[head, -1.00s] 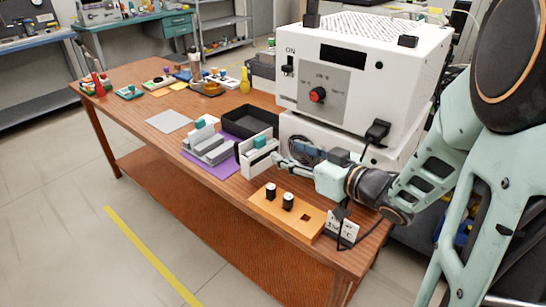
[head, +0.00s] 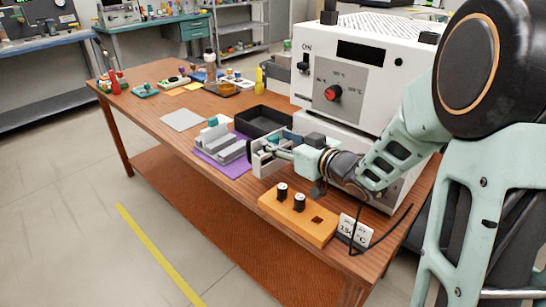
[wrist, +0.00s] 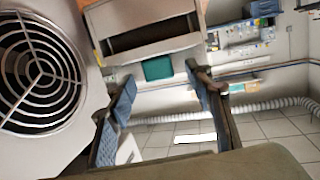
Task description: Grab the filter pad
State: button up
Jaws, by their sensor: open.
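A teal piece (wrist: 158,68), possibly the filter pad, shows below the slot of a pale holder (wrist: 150,40) in the wrist view. It is ahead of the gap between my fingers, with space around it. My gripper (wrist: 160,97) is open and empty, with blue-grey pads on both fingers. In the head view, my gripper (head: 272,147) is at the white holder (head: 258,163) on the table. My fingers partly cover the holder there, and I cannot tell whether they touch it.
A white oven (head: 355,75) stands close behind my arm. Its round grille (wrist: 40,75) fills the wrist view's left side. An orange block with black knobs (head: 325,229) is in front. A grey stepped rack (head: 222,148) and a black tray (head: 264,121) stand nearby.

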jog(key=shift+c, duration=0.3)
jog(key=c, duration=1.2)
jog(key=shift+r, duration=0.1)
